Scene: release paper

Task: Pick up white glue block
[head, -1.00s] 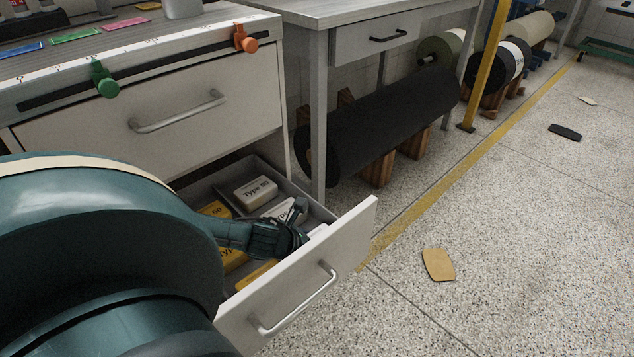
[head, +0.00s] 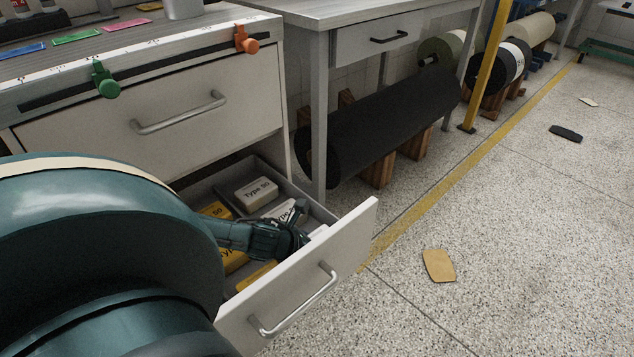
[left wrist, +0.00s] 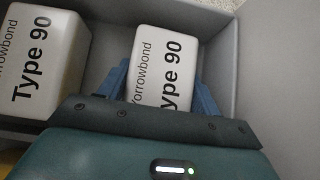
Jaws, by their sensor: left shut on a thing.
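My left gripper (head: 298,228) reaches down into the open lower drawer in the head view. In the left wrist view its two blue fingers (left wrist: 164,92) are closed on the sides of a white glue block (left wrist: 162,62) marked "Type 90". That block shows partly in the head view (head: 281,210), half hidden by the gripper. A second white block (left wrist: 40,62) lies to its left in the left wrist view. A white block marked "Type 90" (head: 256,194) lies at the back of the drawer in the head view. My right gripper is not in view.
Yellow blocks (head: 236,262) lie in the drawer's nearer part, partly hidden by my arm. The drawer front (head: 300,275) and the grey drawer walls surround the gripper. The desk leg (head: 319,120) stands behind the drawer. Floor to the right is mostly clear.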

